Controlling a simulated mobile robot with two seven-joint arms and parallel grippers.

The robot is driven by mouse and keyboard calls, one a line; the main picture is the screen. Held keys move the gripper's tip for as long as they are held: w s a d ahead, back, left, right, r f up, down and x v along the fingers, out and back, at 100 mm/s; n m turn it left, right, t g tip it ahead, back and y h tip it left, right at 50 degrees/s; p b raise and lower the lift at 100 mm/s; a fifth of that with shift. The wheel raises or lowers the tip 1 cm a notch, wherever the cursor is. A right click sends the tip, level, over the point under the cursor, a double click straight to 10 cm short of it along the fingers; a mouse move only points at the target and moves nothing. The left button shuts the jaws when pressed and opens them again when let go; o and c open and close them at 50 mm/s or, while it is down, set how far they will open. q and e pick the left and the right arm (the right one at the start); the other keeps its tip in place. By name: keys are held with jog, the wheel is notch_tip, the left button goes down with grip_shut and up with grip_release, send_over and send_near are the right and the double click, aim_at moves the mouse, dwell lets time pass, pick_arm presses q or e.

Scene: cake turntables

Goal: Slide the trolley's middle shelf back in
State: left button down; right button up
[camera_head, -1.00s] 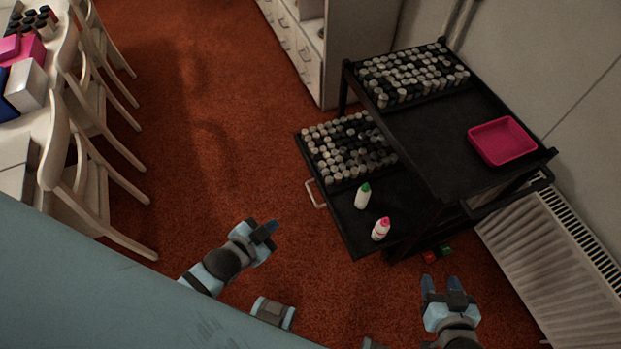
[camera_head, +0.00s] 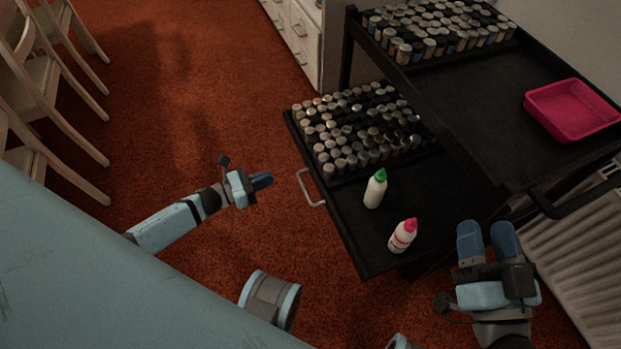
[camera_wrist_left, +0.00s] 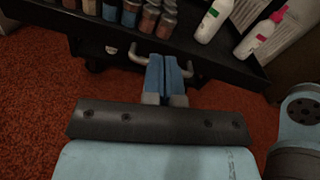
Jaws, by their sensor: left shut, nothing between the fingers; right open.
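The black trolley's middle shelf (camera_head: 357,232) is pulled out to the left from under the top shelf (camera_head: 447,95). A pale metal handle (camera_head: 311,188) sits on its front edge; it also shows in the left wrist view (camera_wrist_left: 190,69). My left gripper (camera_head: 262,181) is shut and empty, just left of the handle in the head view. In the left wrist view its fingers (camera_wrist_left: 166,75) point at the handle; I cannot tell whether they touch it. My right gripper (camera_head: 485,240) is open and empty at the near side of the trolley, right of the shelf.
Several small jars (camera_head: 360,130) fill the shelf's far part. A green-capped bottle (camera_head: 375,189) and a pink-capped bottle (camera_head: 403,236) stand on its near part. A pink tray (camera_head: 572,110) lies on top. A radiator (camera_head: 575,245) stands right; red carpet (camera_head: 190,90) is clear left.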

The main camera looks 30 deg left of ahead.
pick_arm(q)
jog(key=f+m, duration=0.2)
jog(key=b, duration=0.4)
send_near(319, 162)
jog(key=shift+g+h, duration=0.3)
jog(key=x, duration=0.7)
jog(key=shift+w+a+f, duration=0.1)
jog(key=shift+w, duration=0.3)
pick_arm(e)
jog(key=shift+g, duration=0.6)
jog(key=f, duration=0.4)
jog(key=shift+a+f, duration=0.15)
jog(key=shift+a, duration=0.15)
